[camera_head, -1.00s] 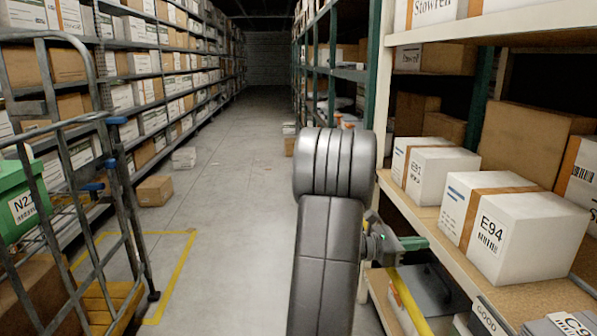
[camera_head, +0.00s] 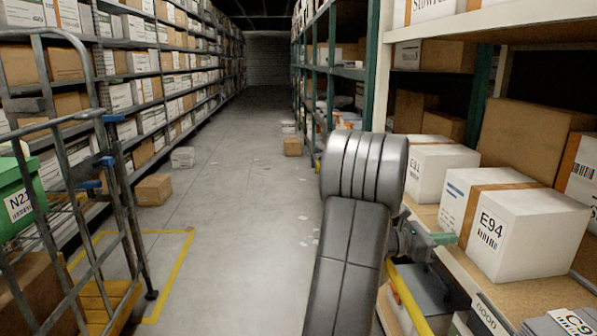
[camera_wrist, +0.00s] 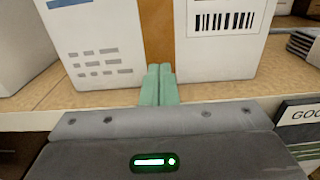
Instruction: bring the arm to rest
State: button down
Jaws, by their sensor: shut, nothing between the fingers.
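My gripper (camera_head: 444,239) is at the front edge of the right-hand shelf (camera_head: 536,279), just before a white box marked E94 (camera_head: 525,237). In the wrist view its two green fingers (camera_wrist: 157,85) are pressed together with nothing between them. The E94 box (camera_wrist: 215,45) fills the upper part of that view, with a brown tape band and a barcode. I cannot tell whether the fingertips touch the box. My arm (camera_head: 350,250) is bent in the aisle beside the shelf.
A metal cage trolley (camera_head: 118,190) holding a green N21 bin (camera_head: 18,205) stands at left. A cardboard box (camera_head: 153,190) and a white box (camera_head: 182,157) lie on the floor. A white E91 box (camera_head: 425,168) sits on the shelf. The middle aisle floor (camera_head: 235,215) is mostly clear.

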jog(key=shift+d, duration=1)
jog(key=s+a+p, duration=0.1)
jog(key=a+p, duration=0.2)
jog(key=a, duration=1.8)
jog(key=s+d+m+g+y, duration=0.2)
jog(key=s+d, duration=0.1)
jog(key=s, duration=0.5)
jog(key=shift+s+d+r+m, duration=0.15)
jog(key=shift+s+r+m, duration=0.1)
jog(key=shift+m, duration=0.15)
